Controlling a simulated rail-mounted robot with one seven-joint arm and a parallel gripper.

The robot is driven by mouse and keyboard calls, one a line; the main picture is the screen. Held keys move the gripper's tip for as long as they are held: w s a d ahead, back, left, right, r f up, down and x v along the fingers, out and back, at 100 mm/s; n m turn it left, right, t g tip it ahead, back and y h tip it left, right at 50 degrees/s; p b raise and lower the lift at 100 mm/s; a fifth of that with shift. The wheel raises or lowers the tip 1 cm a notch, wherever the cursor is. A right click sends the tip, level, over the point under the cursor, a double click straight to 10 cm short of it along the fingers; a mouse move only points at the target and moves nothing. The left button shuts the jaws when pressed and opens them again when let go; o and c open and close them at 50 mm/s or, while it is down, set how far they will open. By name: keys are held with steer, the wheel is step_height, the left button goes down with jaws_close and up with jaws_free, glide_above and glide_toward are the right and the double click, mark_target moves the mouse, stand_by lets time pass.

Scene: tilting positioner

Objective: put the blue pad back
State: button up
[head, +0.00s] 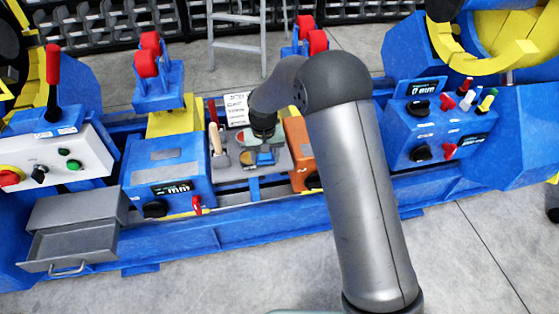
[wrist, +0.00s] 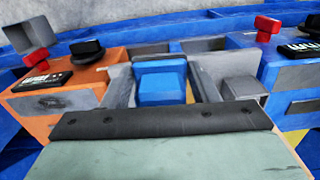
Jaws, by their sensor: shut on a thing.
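My gripper (head: 262,135) is low over the grey bench unit in the middle of the head view, partly hidden by my arm. I cannot tell whether these are the same thing.
An orange box (head: 299,152) stands close right of the gripper. A blue control box (head: 168,180) is at the left, with a wooden-handled tool (head: 215,138) beside the grey unit. A grey drawer (head: 75,245) stands open at the lower left. The floor in front is clear.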

steer(key=a+r, duration=0.4)
steer(key=a, duration=0.2)
steer(key=w+d+f, duration=0.2)
steer(key=w+d, duration=0.1)
steer(key=w+d+f, duration=0.3)
steer(key=w+d+f+p, duration=0.1)
steer(key=w+d+f, duration=0.1)
steer(key=w+f, duration=0.1)
steer(key=shift+w+d+f, duration=0.1)
steer(key=shift+w+d, duration=0.3)
steer(key=shift+w+d+f, duration=0.1)
steer(key=shift+d+f, duration=0.05)
steer(key=shift+f, duration=0.05)
steer(key=shift+w+d+f, duration=0.1)
steer(key=shift+f, duration=0.9)
steer(key=shift+w+d+f, duration=0.1)
steer(key=shift+f, duration=0.85)
steer(key=o, duration=1)
steer(key=shift+o, duration=0.2)
